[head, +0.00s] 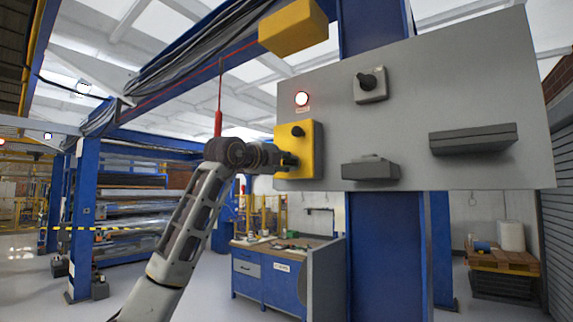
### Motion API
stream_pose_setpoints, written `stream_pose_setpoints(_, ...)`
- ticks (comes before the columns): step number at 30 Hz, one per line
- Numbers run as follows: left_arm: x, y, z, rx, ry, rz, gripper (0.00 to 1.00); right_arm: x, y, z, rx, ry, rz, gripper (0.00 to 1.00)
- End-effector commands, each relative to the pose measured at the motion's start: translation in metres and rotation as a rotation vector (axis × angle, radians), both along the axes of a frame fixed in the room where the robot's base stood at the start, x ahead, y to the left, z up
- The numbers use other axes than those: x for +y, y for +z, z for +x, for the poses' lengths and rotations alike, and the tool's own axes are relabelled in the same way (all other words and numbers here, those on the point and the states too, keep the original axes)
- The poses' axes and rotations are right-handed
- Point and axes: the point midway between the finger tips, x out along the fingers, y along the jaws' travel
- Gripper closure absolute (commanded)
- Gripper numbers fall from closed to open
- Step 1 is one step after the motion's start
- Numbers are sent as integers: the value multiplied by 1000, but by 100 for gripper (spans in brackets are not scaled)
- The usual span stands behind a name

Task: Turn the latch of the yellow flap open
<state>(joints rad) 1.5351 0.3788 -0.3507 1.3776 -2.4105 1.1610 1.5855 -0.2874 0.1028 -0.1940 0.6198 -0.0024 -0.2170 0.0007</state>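The yellow flap (307,142) is on the left end of a grey panel, upright and looking closed. A black knob (297,131) sticks out near its top; I cannot tell whether this is the latch. My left gripper (288,161) is at the flap's lower left part, just below the black knob, and covers part of the flap's left edge. Its fingers are small and dark here, so I cannot tell whether they are open, shut or touching anything. My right gripper is not in view.
A blue workbench (268,280) stands behind, below.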

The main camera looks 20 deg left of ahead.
Motion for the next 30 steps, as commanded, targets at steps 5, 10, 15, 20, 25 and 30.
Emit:
stream_pose_setpoints(5,1,0,0,0,1,0,64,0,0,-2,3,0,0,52)
stream_pose_setpoints(10,0,0,0,0,0,1,64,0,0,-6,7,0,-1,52)
stream_pose_setpoints(15,0,0,0,0,0,1,64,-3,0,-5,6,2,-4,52)
stream_pose_setpoints(20,2,0,-4,0,0,1,64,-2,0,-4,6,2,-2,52)
stream_pose_setpoints(25,6,0,-14,0,0,1,64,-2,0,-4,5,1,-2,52)
stream_pose_setpoints(30,11,0,-29,-2,1,2,64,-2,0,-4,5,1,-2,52)
